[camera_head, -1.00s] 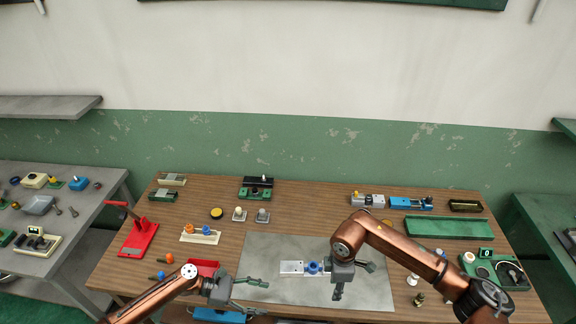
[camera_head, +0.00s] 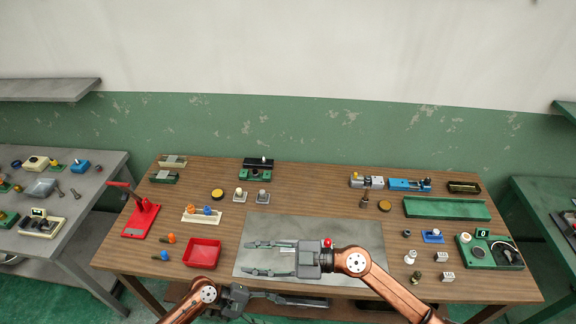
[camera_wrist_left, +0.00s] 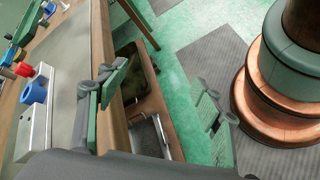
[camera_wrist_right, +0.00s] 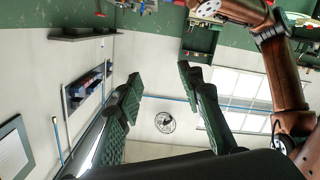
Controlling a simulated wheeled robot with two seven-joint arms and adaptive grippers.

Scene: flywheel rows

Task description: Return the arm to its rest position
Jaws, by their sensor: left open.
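My right gripper (camera_head: 250,258) is open and empty in the head view. Its fingers point left, in front of the grey mat (camera_head: 300,226), and hide part of it. In the right wrist view the right gripper (camera_wrist_right: 160,90) has its fingers apart with only wall, ceiling and windows beyond. My left gripper (camera_head: 288,300) is low at the table's front edge, fingers pointing right. In the left wrist view the left gripper (camera_wrist_left: 160,95) is wide open and empty, above the table edge and floor.
A red tray (camera_head: 203,252) and a red lever press (camera_head: 141,217) stand left of the mat. A green tray (camera_head: 447,209) and a green device (camera_head: 488,252) stand on the right. Several small parts lie around the wooden table (camera_head: 320,185). A red knob (camera_head: 327,242) shows behind my right gripper.

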